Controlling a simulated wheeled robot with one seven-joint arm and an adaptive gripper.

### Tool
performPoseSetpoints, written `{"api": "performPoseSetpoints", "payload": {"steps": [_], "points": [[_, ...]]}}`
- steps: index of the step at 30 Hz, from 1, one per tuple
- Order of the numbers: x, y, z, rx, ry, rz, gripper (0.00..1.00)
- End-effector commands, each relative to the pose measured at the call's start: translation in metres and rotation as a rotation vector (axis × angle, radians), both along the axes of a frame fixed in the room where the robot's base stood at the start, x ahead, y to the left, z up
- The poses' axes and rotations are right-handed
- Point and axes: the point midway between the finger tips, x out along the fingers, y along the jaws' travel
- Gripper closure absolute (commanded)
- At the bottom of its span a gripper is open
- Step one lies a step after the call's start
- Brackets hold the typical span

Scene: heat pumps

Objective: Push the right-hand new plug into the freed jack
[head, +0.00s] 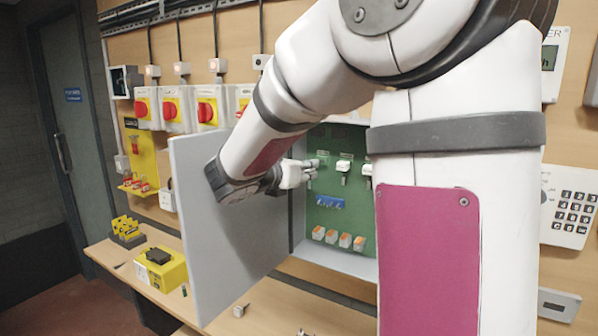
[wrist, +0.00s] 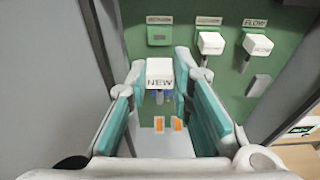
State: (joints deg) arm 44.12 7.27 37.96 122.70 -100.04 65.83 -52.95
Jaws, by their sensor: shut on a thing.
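My gripper (wrist: 160,82) is shut on a white plug marked NEW (wrist: 159,73), held between its teal finger pads in the wrist view. In the head view my gripper (head: 311,167) reaches in past the grey door; the plug cannot be made out clearly there. An empty green jack (wrist: 159,36) under a label is on the green board beyond and above the plug in the wrist view. The plug appears apart from it; the exact gap cannot be told. Two white plugs sit in the jacks to its right, a middle one (wrist: 210,43) and one under FLOW (wrist: 258,45).
The open grey cabinet door (head: 225,225) stands left of my gripper. The cabinet's right wall (wrist: 285,85) bounds the board. A grey part (wrist: 258,86) is below the FLOW plug. Several orange-and-white blocks (head: 331,237) and a blue strip (head: 330,202) sit lower on the board.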

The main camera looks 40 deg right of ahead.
Motion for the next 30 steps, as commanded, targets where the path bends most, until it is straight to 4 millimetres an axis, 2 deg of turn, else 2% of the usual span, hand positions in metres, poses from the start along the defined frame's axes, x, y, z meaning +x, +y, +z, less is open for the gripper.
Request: {"api": "performPoseSetpoints", "payload": {"steps": [7, 15, 30], "points": [[0.007, -0.022, 0.0, 0.001, -0.001, -0.002, 1.0], [0.014, -0.039, 0.0, 0.0, 0.0, 0.0, 1.0], [0.016, -0.045, 0.0, 0.0, 0.001, 0.001, 1.0]]}}
